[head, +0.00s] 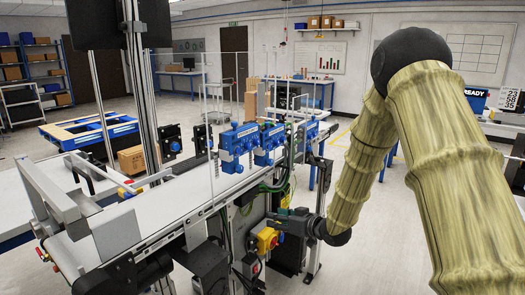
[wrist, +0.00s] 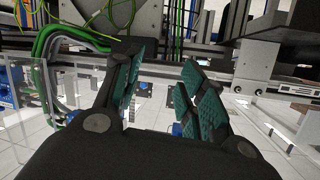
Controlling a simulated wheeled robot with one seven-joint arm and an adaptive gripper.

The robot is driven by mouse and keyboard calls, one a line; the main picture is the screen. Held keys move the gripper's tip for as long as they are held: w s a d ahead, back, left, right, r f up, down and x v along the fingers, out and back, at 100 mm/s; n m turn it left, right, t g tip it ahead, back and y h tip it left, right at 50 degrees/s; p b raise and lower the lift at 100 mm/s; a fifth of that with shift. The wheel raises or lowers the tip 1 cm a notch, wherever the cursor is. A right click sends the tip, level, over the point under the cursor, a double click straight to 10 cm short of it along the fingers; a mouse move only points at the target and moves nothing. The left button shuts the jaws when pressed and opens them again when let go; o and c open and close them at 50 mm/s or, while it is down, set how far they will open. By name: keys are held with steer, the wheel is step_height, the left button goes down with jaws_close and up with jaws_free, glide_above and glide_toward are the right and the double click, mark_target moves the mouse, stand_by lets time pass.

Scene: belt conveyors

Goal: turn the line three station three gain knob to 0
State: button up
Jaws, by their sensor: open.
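Blue station units stand in a row along the conveyor in the head view: a near one (head: 237,142), a middle one (head: 268,143) and a far one (head: 306,132). Small knob-like parts show on the near ones, but no labels or settings are readable, so I cannot tell which is line three station three or its gain knob. My gripper (head: 284,221) is low beside the conveyor frame, below these units and close to a yellow box with a red knob (head: 268,240). In the wrist view my gripper (wrist: 162,80) is open, its teal pads apart with nothing between them.
The white conveyor belt (head: 165,207) runs from front left toward the units, with a clear guard panel above. Green cables (wrist: 45,40) and frame rails lie close to my fingers. A cardboard box (head: 135,158) stands behind the belt. Open floor lies right of the line.

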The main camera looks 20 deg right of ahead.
mark_target(259, 143)
steer(key=w+d+r+n+t+y, duration=0.1)
steer(key=w+d+r+n+y, duration=0.1)
steer(key=r, duration=0.9)
steer(key=w+d+r+n+y, duration=0.2)
steer(key=d+r, duration=0.1)
steer(key=r, duration=0.8)
steer(key=p+x, duration=0.1)
steer(key=x, duration=0.6)
steer(key=r+p+x, duration=0.1)
steer(key=x, duration=0.2)
steer(key=shift+w+a+p, duration=0.15)
steer(key=shift+a+p, duration=0.2)
steer(key=shift+a, duration=0.05)
jaws_close()
